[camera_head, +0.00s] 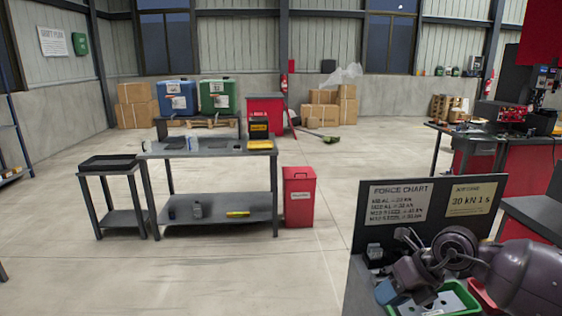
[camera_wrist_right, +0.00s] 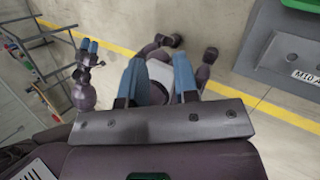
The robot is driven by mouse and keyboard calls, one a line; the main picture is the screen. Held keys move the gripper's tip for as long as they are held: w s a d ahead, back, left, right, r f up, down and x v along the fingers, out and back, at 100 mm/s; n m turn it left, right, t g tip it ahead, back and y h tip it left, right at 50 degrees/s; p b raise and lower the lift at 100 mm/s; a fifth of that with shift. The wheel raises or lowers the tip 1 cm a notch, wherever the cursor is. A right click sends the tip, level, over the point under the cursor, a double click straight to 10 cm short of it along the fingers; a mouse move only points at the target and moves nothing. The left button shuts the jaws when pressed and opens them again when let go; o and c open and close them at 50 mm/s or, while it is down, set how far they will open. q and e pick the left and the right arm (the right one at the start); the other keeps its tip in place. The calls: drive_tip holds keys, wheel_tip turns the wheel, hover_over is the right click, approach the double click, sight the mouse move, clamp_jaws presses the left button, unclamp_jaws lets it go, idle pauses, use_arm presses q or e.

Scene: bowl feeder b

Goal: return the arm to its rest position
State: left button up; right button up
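My right arm (camera_head: 470,255) reaches in from the lower right of the head view, bent over the workbench with the force chart. Its gripper (camera_head: 388,293) shows blue fingers low over the bench, beside a green bin (camera_head: 455,300). In the right wrist view the two blue fingers of this gripper (camera_wrist_right: 157,70) stand apart with nothing held between them. My left gripper (camera_wrist_right: 88,46) shows small at the left of the wrist view, its two blue fingers apart and empty. The left arm is not in the head view.
A dark force chart board (camera_head: 430,212) stands behind the right gripper. A red bin (camera_head: 482,295) is partly hidden by my arm. A grey table (camera_head: 210,150), a small side table (camera_head: 108,166) and a red waste bin (camera_head: 299,198) stand further off. The floor (camera_head: 250,275) between is clear.

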drive_tip(key=w+a+r+m+t+y, duration=0.2)
drive_tip(key=a+r+m+t+y, duration=0.6)
drive_tip(key=r+m+y, duration=0.15)
drive_tip(key=s+d+f+m+t+h, duration=0.25)
drive_tip(key=d+f+m+h, duration=0.3)
drive_tip(key=f+m, duration=0.35)
drive_tip(key=s+d+f+m+t+h, duration=0.1)
drive_tip(key=d+f+m+t+h, duration=0.3)
drive_tip(key=f+m+h, duration=0.5)
drive_tip(key=s+d+f+m+g+h, duration=0.1)
drive_tip(key=s+f+m, duration=0.4)
drive_tip(key=s, duration=0.5)
drive_tip(key=s+d+f+m+g, duration=0.3)
drive_tip(key=s+f+m+g, duration=0.1)
drive_tip(key=s+f, duration=0.6)
drive_tip(key=shift+s+f+m+h, duration=0.25)
drive_tip(key=shift+s+m+h, duration=0.15)
drive_tip(key=shift+s+m, duration=0.25)
